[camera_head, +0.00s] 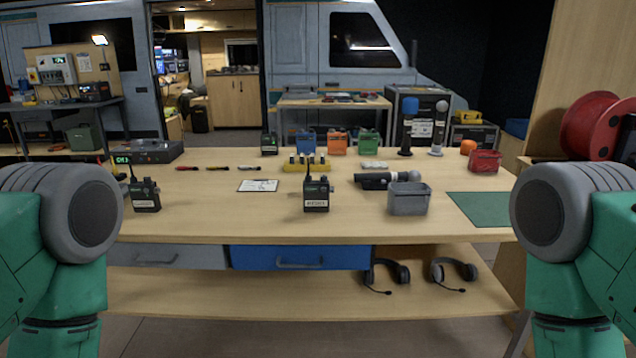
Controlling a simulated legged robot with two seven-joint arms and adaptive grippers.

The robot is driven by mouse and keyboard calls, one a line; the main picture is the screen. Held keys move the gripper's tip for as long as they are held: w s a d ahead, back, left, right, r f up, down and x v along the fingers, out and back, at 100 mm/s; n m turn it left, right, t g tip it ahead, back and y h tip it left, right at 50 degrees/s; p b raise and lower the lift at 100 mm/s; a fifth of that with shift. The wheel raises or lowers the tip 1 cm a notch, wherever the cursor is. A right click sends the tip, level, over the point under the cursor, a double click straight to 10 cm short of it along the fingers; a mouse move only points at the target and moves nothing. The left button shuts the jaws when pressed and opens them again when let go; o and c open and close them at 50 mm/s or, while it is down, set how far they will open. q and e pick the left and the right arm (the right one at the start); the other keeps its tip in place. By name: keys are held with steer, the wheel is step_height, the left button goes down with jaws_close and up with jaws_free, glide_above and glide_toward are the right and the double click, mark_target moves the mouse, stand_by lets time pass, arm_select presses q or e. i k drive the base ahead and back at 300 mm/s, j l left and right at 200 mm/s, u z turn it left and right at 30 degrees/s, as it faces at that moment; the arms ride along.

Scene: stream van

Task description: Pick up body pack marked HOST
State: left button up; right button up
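Three black body packs with antennas stand on the wooden table. One body pack (145,196) is at the front left, one body pack (316,194) is at the front middle, and a smaller-looking body pack (269,144) is at the back. The two front ones have pale labels, but the lettering is too small to read surely, so I cannot tell which is marked HOST. Parts of my green and grey arms show at both lower sides. Neither gripper is in view.
The table (220,218) also bears a grey bin (409,199), a black microphone (375,181), a white card (258,186), a green mat (480,209) and a yellow battery holder (306,163). Headsets (388,274) lie on the shelf below. The front edge is mostly clear.

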mark_target(314, 200)
steer(key=i+j+z, duration=0.15)
steer(key=i+j, duration=0.2)
steer(key=i+j+z, duration=0.15)
steer(key=i+j, duration=0.2)
steer(key=i+j+z, duration=0.15)
steer(key=i+j, duration=0.15)
steer(key=j, duration=0.25)
